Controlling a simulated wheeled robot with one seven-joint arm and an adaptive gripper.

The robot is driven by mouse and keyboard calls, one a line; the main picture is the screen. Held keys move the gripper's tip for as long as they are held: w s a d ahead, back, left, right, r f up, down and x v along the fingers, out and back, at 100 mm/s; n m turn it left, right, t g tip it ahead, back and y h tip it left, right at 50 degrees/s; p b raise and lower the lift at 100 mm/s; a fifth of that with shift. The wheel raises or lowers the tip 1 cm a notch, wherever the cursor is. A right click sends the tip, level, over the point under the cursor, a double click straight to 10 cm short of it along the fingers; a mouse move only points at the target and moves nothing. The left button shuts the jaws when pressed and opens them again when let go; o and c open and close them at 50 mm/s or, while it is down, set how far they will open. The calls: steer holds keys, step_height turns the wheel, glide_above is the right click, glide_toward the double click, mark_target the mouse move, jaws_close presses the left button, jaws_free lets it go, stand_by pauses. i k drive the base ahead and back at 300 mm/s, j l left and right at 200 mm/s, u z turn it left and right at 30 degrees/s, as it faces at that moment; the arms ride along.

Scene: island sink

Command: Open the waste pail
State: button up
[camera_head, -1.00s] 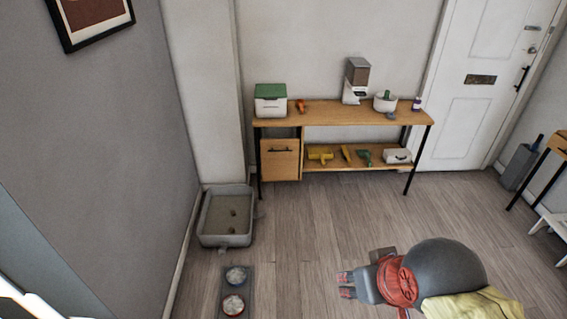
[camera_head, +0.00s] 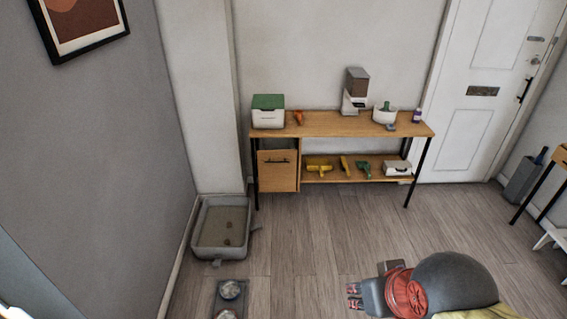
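A white box with a green lid (camera_head: 268,112) stands at the left end of the wooden table. It is the likeliest waste pail in view, but I cannot confirm that. Its lid looks shut. My gripper (camera_head: 354,295) is at the lower right of the picture, pointing left above the floor. Its two reddish fingertips look apart with nothing between them. It is well short of the table and touches nothing.
The wooden table (camera_head: 330,124) has a cabinet (camera_head: 277,171) at lower left. A grey litter tray (camera_head: 247,244) lies left of the table, with a bowl (camera_head: 229,289) in front. A grey bin (camera_head: 522,180) stands at right. The middle floor is clear.

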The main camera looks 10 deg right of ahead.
mark_target(276, 157)
steer(key=i+l+z, duration=0.1)
steer(key=i+l, duration=0.3)
steer(key=i+l+z, duration=0.1)
steer(key=i+l, duration=0.25)
steer(key=i, duration=0.2)
steer(key=i+l+z, duration=0.1)
steer(key=i+l, duration=0.2)
steer(key=i, duration=0.25)
steer(key=i+j+z, duration=0.3)
steer(key=i+j, duration=1.4)
steer(key=j, duration=0.1)
